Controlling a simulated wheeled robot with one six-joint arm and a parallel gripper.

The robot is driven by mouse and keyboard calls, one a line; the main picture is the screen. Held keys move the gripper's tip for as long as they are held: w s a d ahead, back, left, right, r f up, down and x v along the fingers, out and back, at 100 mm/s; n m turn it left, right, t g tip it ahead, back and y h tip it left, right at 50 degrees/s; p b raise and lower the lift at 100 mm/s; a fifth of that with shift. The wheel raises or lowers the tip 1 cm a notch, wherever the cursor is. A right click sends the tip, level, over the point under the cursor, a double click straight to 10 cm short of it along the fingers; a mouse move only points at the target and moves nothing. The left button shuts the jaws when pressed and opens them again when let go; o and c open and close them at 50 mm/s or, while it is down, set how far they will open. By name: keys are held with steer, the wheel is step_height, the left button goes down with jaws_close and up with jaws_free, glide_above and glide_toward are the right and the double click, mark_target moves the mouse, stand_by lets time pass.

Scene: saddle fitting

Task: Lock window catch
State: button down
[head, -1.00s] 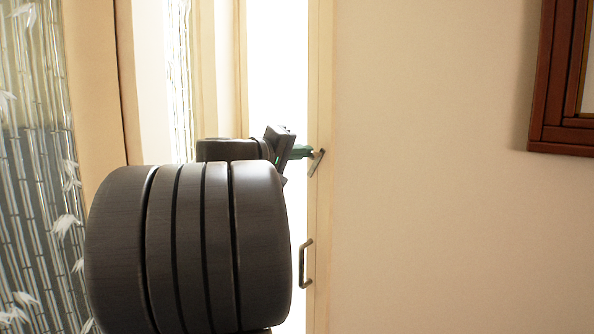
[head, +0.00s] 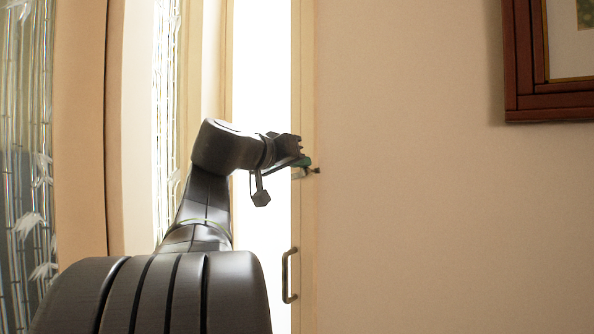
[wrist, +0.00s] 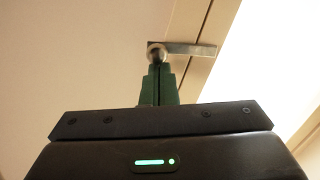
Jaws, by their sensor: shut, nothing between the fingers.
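The window catch (wrist: 192,49) is a flat metal lever with a round knob at its left end in the wrist view. Its bar lies across the seam of the pale frame, pointing right towards the bright pane. In the head view the catch (head: 316,170) is small on the frame edge, partly hidden by my gripper. My gripper (wrist: 157,68) has green fingers, shut and empty, with their tips at the knob. Whether they touch it I cannot tell. In the head view my gripper (head: 306,162) reaches in from the left at catch height.
A bar handle (head: 290,275) sits on the window frame below the catch. The bright pane (head: 262,80) is left of the frame. A plain wall (head: 410,200) with a framed picture (head: 524,60) is to the right. A bamboo-patterned panel (head: 25,150) stands at left.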

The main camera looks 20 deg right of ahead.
steer(key=v, duration=1.4)
steer(key=shift+p, duration=0.45)
steer(key=shift+w+d, duration=0.1)
steer(key=w+d+n+h+p, duration=0.1)
steer(key=w+d+n+p, duration=0.6)
steer(key=p, duration=1.1)
steer(key=shift+w+d+r+n+g+h, duration=0.35)
steer(key=shift+w+n, duration=1.25)
steer(key=shift+w, duration=0.9)
steer(key=shift+f+b, duration=0.15)
steer(key=shift+b, duration=0.35)
